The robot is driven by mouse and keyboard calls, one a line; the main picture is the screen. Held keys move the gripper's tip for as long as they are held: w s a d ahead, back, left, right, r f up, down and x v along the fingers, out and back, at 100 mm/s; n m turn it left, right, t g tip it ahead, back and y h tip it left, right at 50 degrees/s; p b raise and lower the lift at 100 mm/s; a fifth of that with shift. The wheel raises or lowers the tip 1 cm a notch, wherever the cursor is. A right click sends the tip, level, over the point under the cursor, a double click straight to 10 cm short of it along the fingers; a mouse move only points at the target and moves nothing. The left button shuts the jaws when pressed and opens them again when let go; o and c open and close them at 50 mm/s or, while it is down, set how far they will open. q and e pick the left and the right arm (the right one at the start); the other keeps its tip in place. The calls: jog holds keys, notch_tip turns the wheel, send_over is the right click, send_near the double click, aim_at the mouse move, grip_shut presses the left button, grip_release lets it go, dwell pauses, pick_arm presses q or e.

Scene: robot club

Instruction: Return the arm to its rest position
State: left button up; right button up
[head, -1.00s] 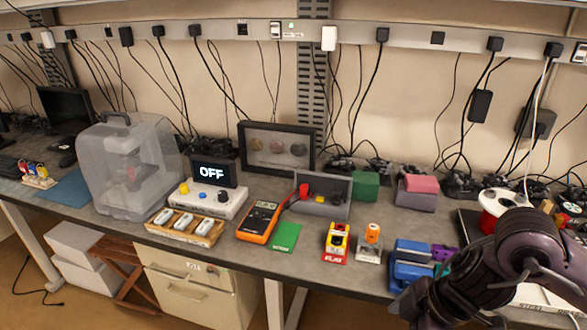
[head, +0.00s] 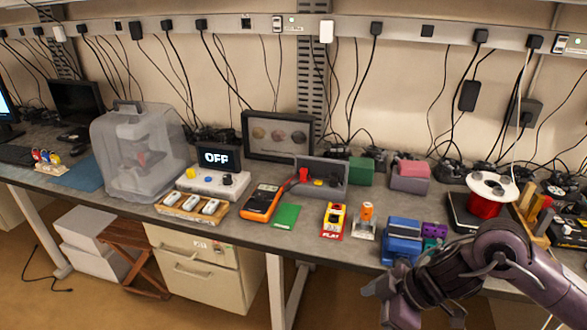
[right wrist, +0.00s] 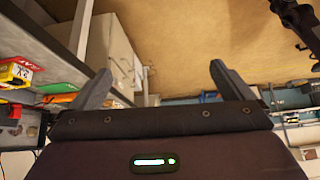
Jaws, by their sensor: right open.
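My right arm comes in from the lower right of the head view. Its gripper (head: 385,302) hangs in front of the bench's front edge, below the blue block-like object (head: 403,240). In the right wrist view the two fingers of the right gripper (right wrist: 160,88) stand wide apart with nothing between them; the floor and the cabinet side show beyond.
The grey bench (head: 340,255) carries a red-yellow kit (head: 333,220), an orange multimeter (head: 262,202), a sign reading OFF (head: 218,158), a clear case (head: 140,155) and a red spool (head: 488,195). A drawer cabinet (head: 205,270) stands below. Open floor lies in front.

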jog(key=w+a+f+m+t+y, duration=0.15)
jog(key=w+f+m+t, duration=0.25)
jog(key=w+f, duration=0.8)
jog(key=s+d+f+m+t+h, duration=0.1)
jog(key=s+d+f+m, duration=0.15)
jog(key=f, duration=0.75)
jog(key=s+d+f+m+h, duration=0.1)
jog(key=s+d+f+m, duration=0.15)
jog(key=f, duration=0.65)
jog(key=s+d+f+m+h, duration=0.1)
jog(key=s+d+f+h, duration=0.15)
jog(key=s+f, duration=0.65)
jog(key=s+d+f+g+h, duration=0.1)
jog(key=s+f, duration=0.4)
jog(key=s, duration=0.6)
jog(key=s+f+m+g+h, duration=0.1)
jog(key=s+f+g, duration=0.2)
jog(key=s+f, duration=0.3)
jog(key=s+d+f+g+h+b, duration=0.1)
jog(key=s+f, duration=0.4)
jog(key=s, duration=1)
jog(key=shift+s+d+f+m+g+h, duration=0.3)
jog(key=shift+d+f+m+g+h, duration=0.1)
jog(key=shift+g, duration=0.1)
